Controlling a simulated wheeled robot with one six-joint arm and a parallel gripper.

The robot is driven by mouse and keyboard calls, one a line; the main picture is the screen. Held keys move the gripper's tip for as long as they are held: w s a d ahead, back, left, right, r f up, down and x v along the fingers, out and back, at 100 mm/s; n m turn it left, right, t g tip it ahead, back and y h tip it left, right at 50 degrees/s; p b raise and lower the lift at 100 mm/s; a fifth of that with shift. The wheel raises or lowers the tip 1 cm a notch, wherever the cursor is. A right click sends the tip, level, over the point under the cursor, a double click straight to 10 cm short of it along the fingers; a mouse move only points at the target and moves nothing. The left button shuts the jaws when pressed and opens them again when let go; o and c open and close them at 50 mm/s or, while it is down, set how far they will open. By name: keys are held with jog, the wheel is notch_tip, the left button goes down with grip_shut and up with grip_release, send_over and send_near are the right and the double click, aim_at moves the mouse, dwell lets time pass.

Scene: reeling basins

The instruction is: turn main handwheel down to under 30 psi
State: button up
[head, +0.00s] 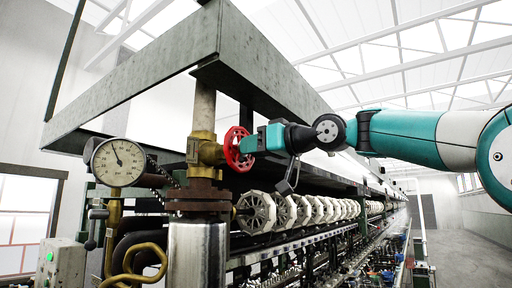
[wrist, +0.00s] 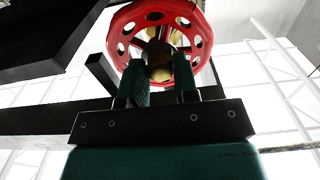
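The red main handwheel (head: 236,149) sits on the brass valve (head: 204,150), at the centre of the head view. In the wrist view the handwheel (wrist: 203,42) fills the upper middle, with round holes in it. My gripper (head: 250,145) is right up against the wheel from the right. In the wrist view its two green fingers (wrist: 161,70) lie on either side of the wheel's round hub and look closed on it. The contact faces are hidden. The round white pressure gauge (head: 118,160) is at the left. Its dark needle points up and slightly left; the figures are too small to read.
A grey steel frame (head: 140,92) hangs above the valve. A row of pale reels (head: 257,212) runs back below my arm. A grey box with a green button (head: 60,262) stands at the lower left. The aisle floor (head: 455,255) at the right is clear.

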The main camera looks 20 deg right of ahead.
jog(key=shift+c, duration=0.5)
jog(key=m, duration=2.9)
jog(key=o, duration=0.8)
